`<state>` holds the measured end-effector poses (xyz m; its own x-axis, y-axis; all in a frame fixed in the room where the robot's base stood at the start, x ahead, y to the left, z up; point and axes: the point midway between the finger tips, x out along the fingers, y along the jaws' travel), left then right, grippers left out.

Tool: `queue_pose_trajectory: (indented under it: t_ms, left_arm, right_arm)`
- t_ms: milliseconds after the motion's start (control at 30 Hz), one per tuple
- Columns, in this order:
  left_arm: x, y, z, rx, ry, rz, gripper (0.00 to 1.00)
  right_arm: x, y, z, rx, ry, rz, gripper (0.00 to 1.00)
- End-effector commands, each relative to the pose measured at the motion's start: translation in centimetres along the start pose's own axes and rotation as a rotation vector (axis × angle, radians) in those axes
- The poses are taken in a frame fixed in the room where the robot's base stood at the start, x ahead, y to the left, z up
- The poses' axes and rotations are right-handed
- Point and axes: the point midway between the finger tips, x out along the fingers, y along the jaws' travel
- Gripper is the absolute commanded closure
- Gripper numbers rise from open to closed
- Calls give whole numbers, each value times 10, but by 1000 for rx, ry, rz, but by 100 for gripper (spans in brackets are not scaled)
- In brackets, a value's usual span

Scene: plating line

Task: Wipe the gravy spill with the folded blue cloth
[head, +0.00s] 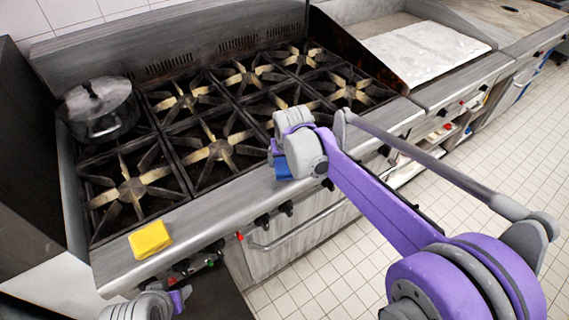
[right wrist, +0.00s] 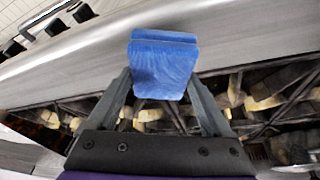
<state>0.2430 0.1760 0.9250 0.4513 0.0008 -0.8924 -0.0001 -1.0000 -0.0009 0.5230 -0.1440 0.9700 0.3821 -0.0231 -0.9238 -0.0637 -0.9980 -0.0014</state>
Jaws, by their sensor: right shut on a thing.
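The folded blue cloth (head: 285,169) is at the front steel ledge of the stove, below my right gripper (head: 288,158). In the right wrist view the cloth (right wrist: 163,70) sits between the two fingertips of the right gripper (right wrist: 162,88), which is shut on it. I cannot tell whether the cloth touches the ledge. I see no gravy spill; the arm and cloth cover part of the ledge. My left gripper (head: 150,304) shows only partly at the bottom left edge, and its fingers cannot be made out.
A yellow folded cloth or sponge (head: 150,239) lies on the ledge at the left. A lidded pot (head: 101,110) stands on the back left of the stove (head: 217,148). A white slab (head: 426,53) lies on the counter at the right. The ledge between the yellow piece and my right gripper is clear.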

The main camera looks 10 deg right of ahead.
Motion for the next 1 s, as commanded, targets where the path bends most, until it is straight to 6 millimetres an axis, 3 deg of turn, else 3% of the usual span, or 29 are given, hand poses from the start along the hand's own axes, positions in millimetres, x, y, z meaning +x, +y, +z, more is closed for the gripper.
queue_pose_trajectory:
  t_ms: [500,1000]
  left_arm:
    - [-27,0,-28,0,25,0,50]
    - [-28,0,-29,0,26,0,50]
  right_arm:
    - [-41,2,-28,-1,2,0,86]
    - [-42,2,-29,-1,0,0,86]
